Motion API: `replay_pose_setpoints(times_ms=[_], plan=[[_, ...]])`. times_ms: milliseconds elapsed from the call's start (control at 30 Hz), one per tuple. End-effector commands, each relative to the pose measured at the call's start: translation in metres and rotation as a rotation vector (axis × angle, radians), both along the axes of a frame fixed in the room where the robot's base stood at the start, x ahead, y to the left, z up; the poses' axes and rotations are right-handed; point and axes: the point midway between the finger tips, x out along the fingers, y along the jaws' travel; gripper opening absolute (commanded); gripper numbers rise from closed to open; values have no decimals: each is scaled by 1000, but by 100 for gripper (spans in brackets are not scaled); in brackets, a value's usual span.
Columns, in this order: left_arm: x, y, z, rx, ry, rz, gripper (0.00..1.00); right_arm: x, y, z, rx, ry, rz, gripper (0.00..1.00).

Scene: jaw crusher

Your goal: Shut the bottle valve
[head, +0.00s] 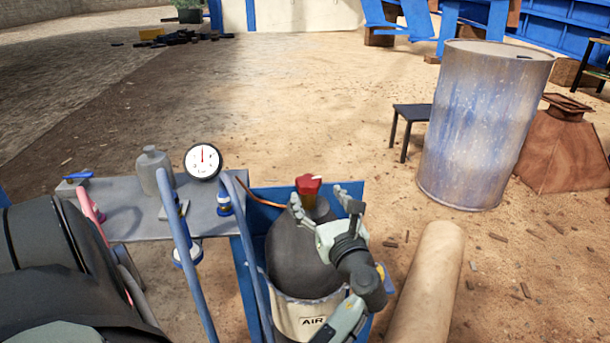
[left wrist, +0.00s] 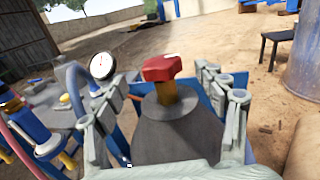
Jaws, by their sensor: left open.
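The air bottle (head: 293,248) is a dark grey cylinder with a white "AIR" label, standing upright in a blue frame. Its valve has a red knob (head: 308,184) on a brass stem. In the left wrist view the red knob (left wrist: 162,67) and brass stem (left wrist: 178,99) rise from the bottle's shoulder (left wrist: 165,133). My left gripper (head: 320,199) is open at the bottle's top, its fingers spread to either side of the valve. In the left wrist view the gripper (left wrist: 163,82) has visible gaps between its fingers and the knob. My right gripper is not in view.
A round white gauge (head: 202,161) and blue hoses (head: 178,232) stand left of the bottle by a grey bench (head: 125,212). A large blue-white drum (head: 478,130) and a dark stool (head: 411,112) are at the right. A tan cylinder (head: 428,285) lies close right of the bottle.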

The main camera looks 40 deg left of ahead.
Motion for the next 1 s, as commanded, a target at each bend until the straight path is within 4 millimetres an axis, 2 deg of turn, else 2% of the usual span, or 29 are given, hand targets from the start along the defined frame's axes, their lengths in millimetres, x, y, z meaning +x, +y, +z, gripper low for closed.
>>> replay_pose_setpoints(times_ms=[400,600,833,1000], plan=[[29,54,1,6,2,1,72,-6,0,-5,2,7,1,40],[35,65,1,3,1,0,72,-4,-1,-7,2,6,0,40],[35,65,0,2,1,0,72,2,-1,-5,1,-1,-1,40],[35,65,0,2,1,0,50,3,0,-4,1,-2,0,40]])
